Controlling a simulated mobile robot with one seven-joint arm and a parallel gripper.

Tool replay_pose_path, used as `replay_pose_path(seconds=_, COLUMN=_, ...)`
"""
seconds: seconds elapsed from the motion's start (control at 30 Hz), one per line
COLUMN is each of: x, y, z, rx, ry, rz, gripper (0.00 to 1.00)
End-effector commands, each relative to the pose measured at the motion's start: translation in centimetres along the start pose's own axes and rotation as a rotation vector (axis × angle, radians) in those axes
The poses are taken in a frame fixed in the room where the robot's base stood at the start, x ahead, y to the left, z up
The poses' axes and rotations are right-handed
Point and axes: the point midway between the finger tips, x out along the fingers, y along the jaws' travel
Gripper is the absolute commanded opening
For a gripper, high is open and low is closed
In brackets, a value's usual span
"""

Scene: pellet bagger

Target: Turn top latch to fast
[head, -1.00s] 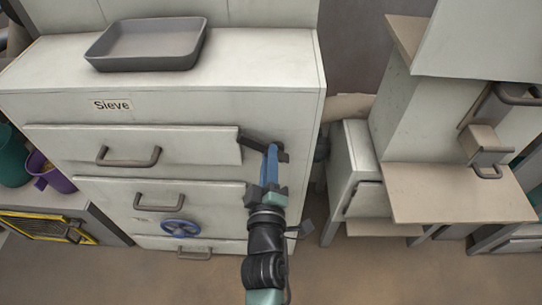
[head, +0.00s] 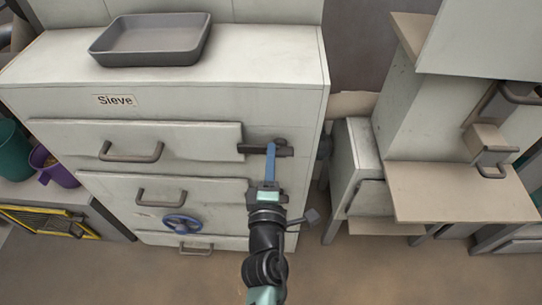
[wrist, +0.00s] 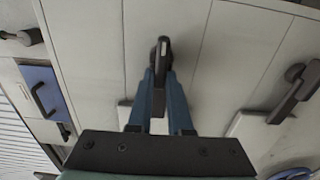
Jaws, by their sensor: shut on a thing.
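The top latch (head: 248,149) is a dark bar at the upper right of the Sieve cabinet front. In the head view it lies about level, with its left end over the right edge of the top drawer front (head: 75,134). My gripper (head: 270,150) reaches it from below, its blue fingers upright across the bar. In the wrist view the latch (wrist: 161,62) stands between the two blue fingers (wrist: 159,85), which are closed on it. Its round pivot shows just beyond the fingertips.
A second latch (wrist: 293,92) shows at the right of the wrist view. A grey tray (head: 150,58) sits on the cabinet top. A blue handwheel (head: 182,224) is on the lower front. A bench with a beige shelf (head: 455,190) stands to the right, across a narrow gap.

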Motion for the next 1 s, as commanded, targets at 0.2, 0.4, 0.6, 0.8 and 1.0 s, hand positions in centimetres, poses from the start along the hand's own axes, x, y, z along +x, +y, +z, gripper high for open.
replay_pose_path(seconds=0.2, x=0.0, y=-0.1, z=0.0, rx=-0.01, ry=0.0, rz=-0.002, gripper=0.0)
replay_pose_path(seconds=0.4, x=0.0, y=-0.1, z=0.0, rx=-0.01, ry=-0.001, rz=-0.002, gripper=0.23)
replay_pose_path(seconds=0.6, x=0.0, y=-0.1, z=0.0, rx=-0.008, ry=0.0, rz=-0.002, gripper=0.47)
replay_pose_path(seconds=0.8, x=0.0, y=-0.1, z=0.0, rx=-0.007, ry=0.0, rz=-0.001, gripper=0.47)
replay_pose_path(seconds=1.0, x=-1.2, y=-0.2, z=0.0, rx=-0.006, ry=0.0, rz=-0.003, gripper=0.47)
